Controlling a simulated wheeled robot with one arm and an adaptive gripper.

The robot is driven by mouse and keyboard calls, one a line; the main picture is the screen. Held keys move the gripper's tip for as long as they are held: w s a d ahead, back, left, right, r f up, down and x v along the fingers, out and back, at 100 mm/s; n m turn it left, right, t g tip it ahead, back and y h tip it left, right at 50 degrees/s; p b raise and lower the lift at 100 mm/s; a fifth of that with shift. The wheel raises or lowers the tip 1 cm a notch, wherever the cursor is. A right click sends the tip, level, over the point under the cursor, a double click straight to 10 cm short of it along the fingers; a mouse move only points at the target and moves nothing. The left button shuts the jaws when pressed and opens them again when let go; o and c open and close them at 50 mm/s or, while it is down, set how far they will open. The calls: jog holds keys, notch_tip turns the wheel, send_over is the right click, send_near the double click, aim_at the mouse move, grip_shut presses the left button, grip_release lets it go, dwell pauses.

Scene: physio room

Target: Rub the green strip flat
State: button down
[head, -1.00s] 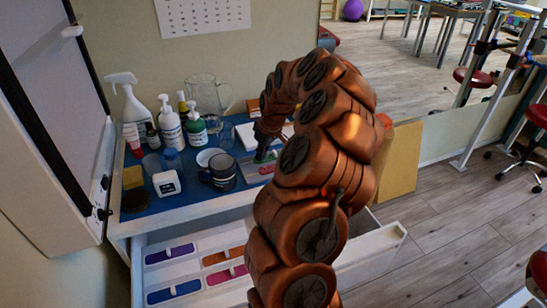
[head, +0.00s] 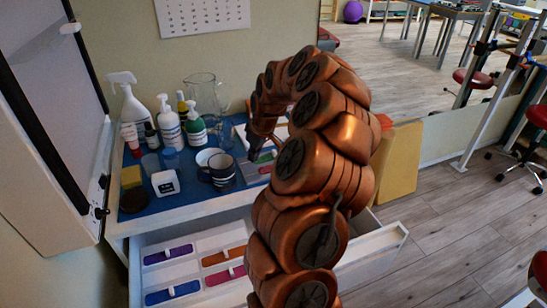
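The green strip (head: 266,156) shows on a pale grey board on the blue-topped cabinet, just right of my gripper's tip. A pinkish-red strip (head: 265,169) lies on the same board, nearer the front. My gripper (head: 252,155) points down at the left end of the green strip. It is small and dark here, so I cannot tell whether its fingers are open or shut, or whether it touches the strip. My copper arm hides part of the board's right side.
A dark striped mug (head: 222,171) stands close left of the board. Below, an open drawer (head: 215,243) holds purple, orange, blue and pink strips in compartments.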

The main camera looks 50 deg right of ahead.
jog(key=shift+d+f, duration=0.1)
jog(key=shift+s+d, duration=0.4)
jog(key=shift+d, duration=0.25)
jog(key=shift+s+d+r+b, duration=0.25)
jog(key=shift+d+b, duration=0.1)
jog(key=shift+d, duration=0.1)
jog(key=shift+a+f, duration=0.1)
jog(key=shift+a, duration=0.05)
jog(key=shift+w+a+f+b, duration=0.1)
jog(key=shift+w+a+b, duration=0.25)
jog(key=shift+a, duration=0.2)
jog(key=shift+a, duration=0.1)
jog(key=shift+w+a, duration=0.3)
jog(key=shift+a, duration=0.2)
jog(key=shift+r, duration=0.2)
